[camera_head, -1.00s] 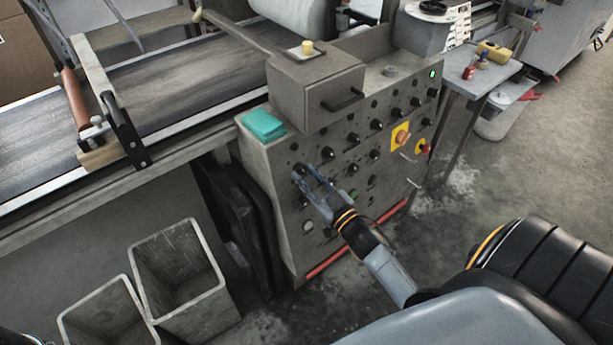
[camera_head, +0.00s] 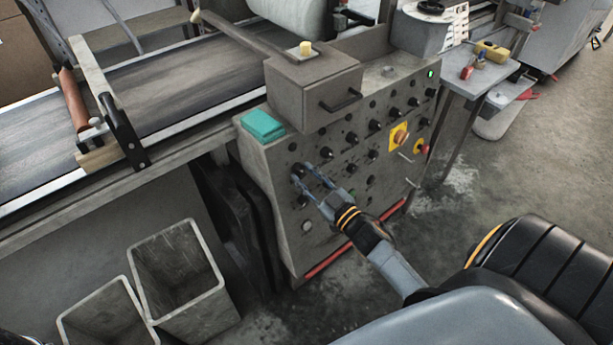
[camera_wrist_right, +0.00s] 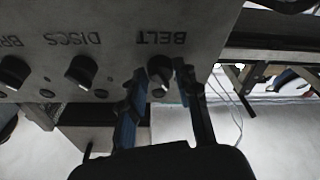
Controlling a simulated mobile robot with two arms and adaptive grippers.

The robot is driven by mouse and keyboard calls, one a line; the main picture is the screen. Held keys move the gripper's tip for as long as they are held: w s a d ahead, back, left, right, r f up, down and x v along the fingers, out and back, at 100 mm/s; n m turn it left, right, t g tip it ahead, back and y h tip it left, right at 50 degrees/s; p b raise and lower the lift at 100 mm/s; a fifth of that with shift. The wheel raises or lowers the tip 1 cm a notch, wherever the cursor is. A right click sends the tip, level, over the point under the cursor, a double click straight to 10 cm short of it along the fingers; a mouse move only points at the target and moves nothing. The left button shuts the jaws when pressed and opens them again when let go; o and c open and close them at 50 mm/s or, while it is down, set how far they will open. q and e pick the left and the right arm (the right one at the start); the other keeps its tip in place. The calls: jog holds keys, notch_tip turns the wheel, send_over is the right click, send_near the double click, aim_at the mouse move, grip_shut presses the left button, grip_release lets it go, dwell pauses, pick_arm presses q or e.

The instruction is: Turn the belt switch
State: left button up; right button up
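The belt switch is a black knob (camera_wrist_right: 160,69) under the upside-down label BELT in the right wrist view. In the head view it sits at the left of the grey control panel (camera_head: 285,225), largely covered by my fingertips. My right gripper (camera_head: 303,172) reaches the panel from the lower right. In the right wrist view its two fingers (camera_wrist_right: 163,82) stand on either side of the knob, with narrow gaps visible; I cannot tell whether either finger touches it.
A DISCS knob (camera_wrist_right: 81,71) lies beside the belt switch. The panel holds several more knobs and a red button on yellow (camera_head: 399,137). A teal box (camera_head: 262,125) lies on top. Two grey bins (camera_head: 178,270) stand at lower left, below the conveyor belt (camera_head: 180,75).

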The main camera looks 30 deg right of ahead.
jog(key=shift+o, duration=1.2)
jog(key=s+d+f, duration=0.1)
jog(key=s, duration=1.1)
jog(key=shift+d+f, duration=0.15)
jog(key=shift+d, duration=0.05)
